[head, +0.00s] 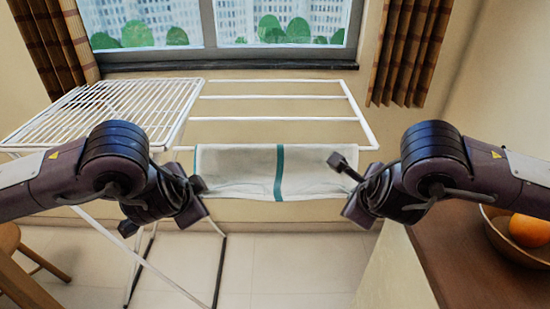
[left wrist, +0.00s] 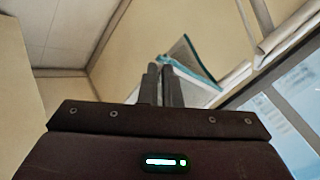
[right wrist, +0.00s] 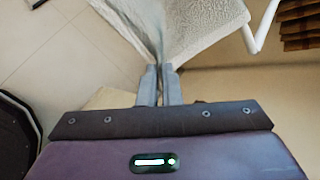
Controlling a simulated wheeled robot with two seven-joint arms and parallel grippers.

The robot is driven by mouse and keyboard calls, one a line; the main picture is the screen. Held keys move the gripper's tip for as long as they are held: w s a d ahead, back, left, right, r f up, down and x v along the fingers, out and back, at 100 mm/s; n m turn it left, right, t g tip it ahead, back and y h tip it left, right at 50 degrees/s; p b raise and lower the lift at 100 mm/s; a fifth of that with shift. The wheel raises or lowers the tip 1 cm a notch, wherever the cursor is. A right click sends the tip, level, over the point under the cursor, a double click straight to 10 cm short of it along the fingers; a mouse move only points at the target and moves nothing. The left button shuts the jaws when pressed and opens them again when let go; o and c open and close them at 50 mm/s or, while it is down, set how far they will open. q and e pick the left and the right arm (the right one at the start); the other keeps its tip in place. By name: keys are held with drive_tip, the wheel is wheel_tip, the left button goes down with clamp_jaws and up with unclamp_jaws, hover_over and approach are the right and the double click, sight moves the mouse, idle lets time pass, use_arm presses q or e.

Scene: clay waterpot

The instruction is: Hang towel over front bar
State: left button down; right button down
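The white towel (head: 235,168) with a teal stripe (head: 279,172) is spread wide at the front of the drying rack (head: 365,128). Its top edge lines up with the front bar (head: 185,149), which it mostly hides; I cannot tell whether cloth lies behind the bar. My left gripper (head: 200,186) is at the towel's left side, its fingers together at the cloth in the left wrist view (left wrist: 164,80). My right gripper (head: 342,170) is at its right side. The right wrist view shows its fingers (right wrist: 160,75) pinching gathered towel cloth (right wrist: 190,25).
A white wire shelf (head: 110,110) forms the rack's left part, with more bars (head: 270,97) behind the front one. A wooden counter (head: 480,270) with a bowl of oranges (head: 525,228) is at right. A wooden stool (head: 8,240) is at lower left.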

use_arm(q)
drive_tip(key=shift+w+a+f, duration=0.1)
drive_tip(key=shift+f, duration=0.05)
use_arm(e)
drive_tip(key=shift+w+d+f, duration=0.1)
use_arm(q)
drive_tip(key=c, duration=1.4)
unclamp_jaws()
use_arm(e)
drive_tip(key=c, duration=1.4)
unclamp_jaws()
use_arm(q)
drive_tip(key=shift+f, duration=0.1)
use_arm(e)
drive_tip(key=shift+f, duration=0.1)
